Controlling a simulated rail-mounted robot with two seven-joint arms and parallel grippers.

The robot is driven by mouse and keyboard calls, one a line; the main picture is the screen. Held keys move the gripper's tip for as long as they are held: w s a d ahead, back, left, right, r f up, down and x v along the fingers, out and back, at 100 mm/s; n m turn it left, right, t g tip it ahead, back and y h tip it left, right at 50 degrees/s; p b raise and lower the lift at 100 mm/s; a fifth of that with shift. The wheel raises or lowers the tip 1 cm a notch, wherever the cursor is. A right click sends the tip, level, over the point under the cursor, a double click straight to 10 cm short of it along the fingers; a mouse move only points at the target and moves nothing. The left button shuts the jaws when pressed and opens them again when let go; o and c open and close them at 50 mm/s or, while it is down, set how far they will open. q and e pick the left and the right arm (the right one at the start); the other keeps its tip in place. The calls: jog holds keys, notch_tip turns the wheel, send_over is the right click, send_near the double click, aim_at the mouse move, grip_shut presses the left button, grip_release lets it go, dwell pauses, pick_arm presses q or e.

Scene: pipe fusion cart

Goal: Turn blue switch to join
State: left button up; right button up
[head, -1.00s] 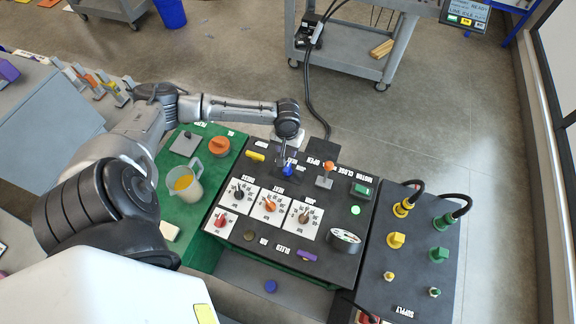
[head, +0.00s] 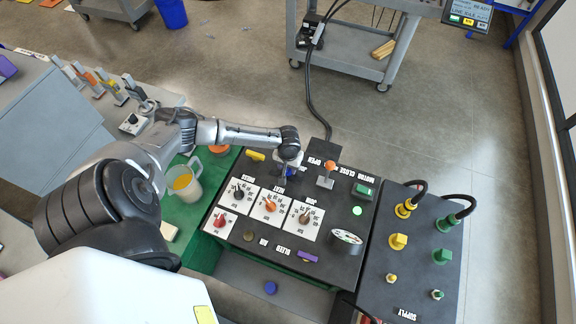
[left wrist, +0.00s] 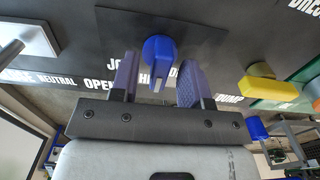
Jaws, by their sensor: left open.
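The blue switch (left wrist: 160,55) is a round blue knob with a pale pointer on the black panel. In the left wrist view it sits between the two purple fingers of my left gripper (left wrist: 157,80), which is open, with a gap visible on each side. Lettering beside the knob is partly covered by the fingers; part of "JOIN" seems to show to the left. In the head view my left gripper (head: 287,170) is over the switch (head: 289,171) and hides most of it. My right gripper is not in view.
An orange-topped lever (head: 329,165) stands just right of the switch, with a green button (head: 362,190) beyond. A yellow handle (head: 255,155) lies to the left.

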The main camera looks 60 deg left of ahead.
pick_arm(q)
grip_shut()
dwell(0.4)
jog(key=shift+r+m+p, duration=0.15)
jog(key=shift+m+p, duration=0.55)
jog(key=shift+p, duration=0.05)
jog(key=shift+m+p, duration=0.9)
jog(key=shift+m, duration=0.3)
jog(key=m+p, duration=0.1)
jog(key=m, duration=0.1)
jog(key=shift+m, duration=0.3)
jog(key=shift+m+p, duration=0.45)
jog(key=shift+m, duration=1.45)
